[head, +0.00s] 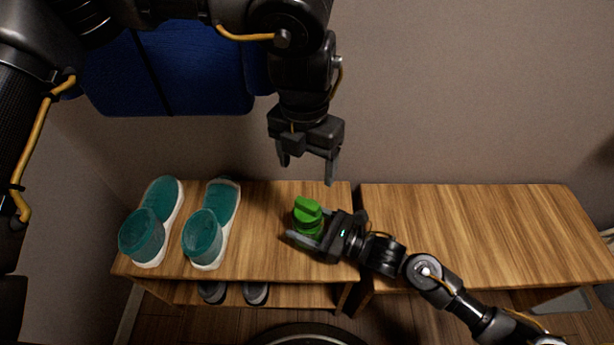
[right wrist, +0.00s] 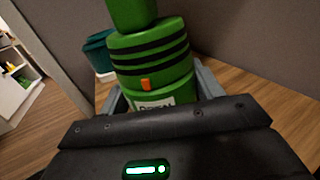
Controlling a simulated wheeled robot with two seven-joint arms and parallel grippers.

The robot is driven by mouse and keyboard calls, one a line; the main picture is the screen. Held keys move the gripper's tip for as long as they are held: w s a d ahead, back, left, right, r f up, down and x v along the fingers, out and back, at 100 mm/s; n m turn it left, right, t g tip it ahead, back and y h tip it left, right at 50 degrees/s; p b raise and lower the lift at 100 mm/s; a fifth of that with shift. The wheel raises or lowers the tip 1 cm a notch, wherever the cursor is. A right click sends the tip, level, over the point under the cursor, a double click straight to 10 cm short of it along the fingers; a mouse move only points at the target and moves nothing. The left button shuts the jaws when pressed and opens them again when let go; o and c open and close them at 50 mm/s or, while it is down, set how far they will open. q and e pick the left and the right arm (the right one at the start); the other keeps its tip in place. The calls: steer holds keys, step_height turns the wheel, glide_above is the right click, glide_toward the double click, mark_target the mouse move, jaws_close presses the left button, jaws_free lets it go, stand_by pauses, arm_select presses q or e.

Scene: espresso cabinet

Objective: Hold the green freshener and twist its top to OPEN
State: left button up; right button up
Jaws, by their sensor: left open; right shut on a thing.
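The green freshener (head: 307,218) stands upright on the left wooden cabinet top, near its right end. My right gripper (head: 322,233) is shut around its lower body. In the right wrist view the freshener (right wrist: 152,62) shows dark bands, a small orange mark and a white label with partly hidden lettering. Its block-like top knob (right wrist: 130,13) is cut off by the upper picture edge there. My left gripper (head: 307,171) is open and empty, pointing down above the freshener, apart from it.
A pair of teal and white shoes (head: 204,240) sits on the left of the same wooden top (head: 265,235). A second wooden top (head: 480,225) to the right is clear apart from my right arm over it. Dark shoes (head: 255,293) lie on the shelf below. A blue item hangs behind my left arm.

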arm_select(q)
steer(key=shift+r, duration=0.4)
arm_select(e)
steer(key=o, duration=1.4)
steer(key=shift+c, duration=0.2)
